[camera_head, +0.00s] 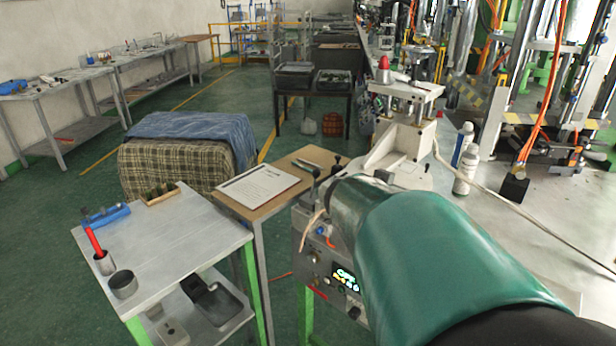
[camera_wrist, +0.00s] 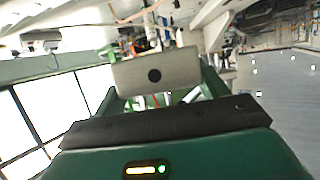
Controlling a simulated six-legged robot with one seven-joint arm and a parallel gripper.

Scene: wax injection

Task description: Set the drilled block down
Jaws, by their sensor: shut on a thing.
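The drilled block (camera_wrist: 140,77) is a grey metal block with a round dark hole in its face, in the middle of the wrist view. My gripper (camera_wrist: 159,84) is shut on it, with green fingers on its left and right sides. The block looks slightly tilted in that view, and I see no surface touching it from below. In the head view my green arm fills the lower right and hides the gripper and the block.
A pale metal table (camera_head: 165,255) at left bears a blue holder (camera_head: 105,216), a dark cup (camera_head: 123,284) and a can with a red-handled tool (camera_head: 102,262). A clipboard (camera_head: 258,185) lies on a wooden-topped table. A wax machine (camera_head: 405,140) stands beyond my arm. The table's middle is clear.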

